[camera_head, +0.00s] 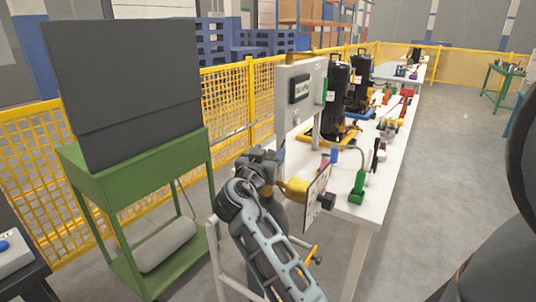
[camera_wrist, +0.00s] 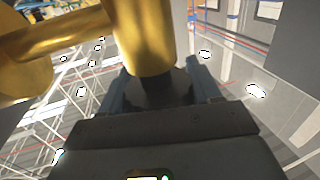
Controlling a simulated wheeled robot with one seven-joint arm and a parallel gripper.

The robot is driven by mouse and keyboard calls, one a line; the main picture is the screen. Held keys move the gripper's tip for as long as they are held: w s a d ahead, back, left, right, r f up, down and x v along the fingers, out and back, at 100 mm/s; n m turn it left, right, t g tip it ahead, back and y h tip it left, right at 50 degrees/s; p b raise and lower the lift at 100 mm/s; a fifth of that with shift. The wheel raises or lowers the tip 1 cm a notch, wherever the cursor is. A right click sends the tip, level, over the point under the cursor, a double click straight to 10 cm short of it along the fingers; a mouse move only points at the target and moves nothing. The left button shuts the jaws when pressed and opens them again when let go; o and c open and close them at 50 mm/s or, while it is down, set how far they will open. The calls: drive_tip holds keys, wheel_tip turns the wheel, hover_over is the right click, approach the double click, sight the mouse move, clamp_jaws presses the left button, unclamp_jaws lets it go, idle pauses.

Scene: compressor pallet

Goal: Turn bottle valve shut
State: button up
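A brass-yellow valve (camera_wrist: 150,35) with a side branch fills the upper left of the wrist view. Its lower end meets a dark round part (camera_wrist: 160,92), which lies between the two fingers of my gripper (camera_wrist: 160,88). The fingers are apart, one on each side of the dark part, and whether they press on it cannot be seen. In the head view my gripper (camera_head: 262,165) is at the left end of the white table, close beside the yellow valve piece (camera_head: 295,188). The bottle below is mostly hidden by my arm.
A grey control box (camera_head: 300,95) stands just behind my gripper. A green cart (camera_head: 130,175) with a dark panel is at left. The white table (camera_head: 365,205) carries black compressors (camera_head: 337,100) and coloured fittings. Open floor lies to the right.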

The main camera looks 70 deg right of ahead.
drive_tip(key=c, duration=0.5)
drive_tip(key=shift+o, duration=0.2)
